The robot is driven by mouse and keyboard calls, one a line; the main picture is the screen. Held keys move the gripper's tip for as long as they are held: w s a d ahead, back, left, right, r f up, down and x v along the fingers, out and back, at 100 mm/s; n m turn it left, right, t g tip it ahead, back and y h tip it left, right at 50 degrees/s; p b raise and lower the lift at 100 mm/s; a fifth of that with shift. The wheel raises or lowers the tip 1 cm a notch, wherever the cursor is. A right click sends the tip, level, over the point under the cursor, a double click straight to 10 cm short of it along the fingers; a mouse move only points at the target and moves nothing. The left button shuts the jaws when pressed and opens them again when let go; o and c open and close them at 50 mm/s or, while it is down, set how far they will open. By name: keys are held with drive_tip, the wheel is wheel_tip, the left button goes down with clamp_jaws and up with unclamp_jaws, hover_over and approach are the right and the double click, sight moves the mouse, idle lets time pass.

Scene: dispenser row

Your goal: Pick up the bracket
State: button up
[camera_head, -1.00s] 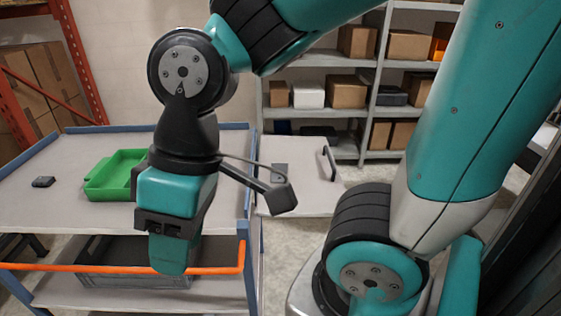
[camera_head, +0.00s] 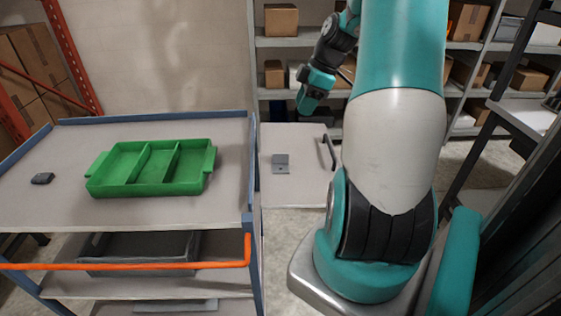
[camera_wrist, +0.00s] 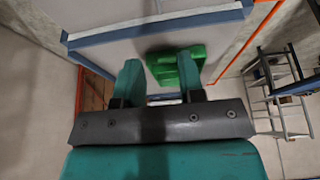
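A grey bracket (camera_head: 281,163), a flat plate with a raised part, lies on a pale flatbed (camera_head: 301,187) in the middle of the head view. My gripper (camera_head: 309,102) is beyond and above it, small in the head view and apart from it. In the wrist view my gripper (camera_wrist: 160,80) shows two teal fingers spread apart with nothing held between them. I cannot make out the bracket in the wrist view.
A green divided tray (camera_head: 143,167) and a small dark object (camera_head: 42,178) sit on the cart top (camera_head: 230,205). A grey bin (camera_head: 135,249) is below. The flatbed has a dark handle (camera_head: 328,152). Shelves with boxes (camera_head: 281,20) stand behind.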

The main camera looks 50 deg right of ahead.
drive_tip(key=p, duration=0.2)
approach(280, 154)
drive_tip(key=x, duration=0.4)
drive_tip(key=shift+w+f, duration=0.15)
drive_tip(key=shift+f, duration=0.2)
drive_tip(key=shift+p+x, duration=0.85)
drive_tip(key=shift+x, duration=1.8)
clamp_jaws()
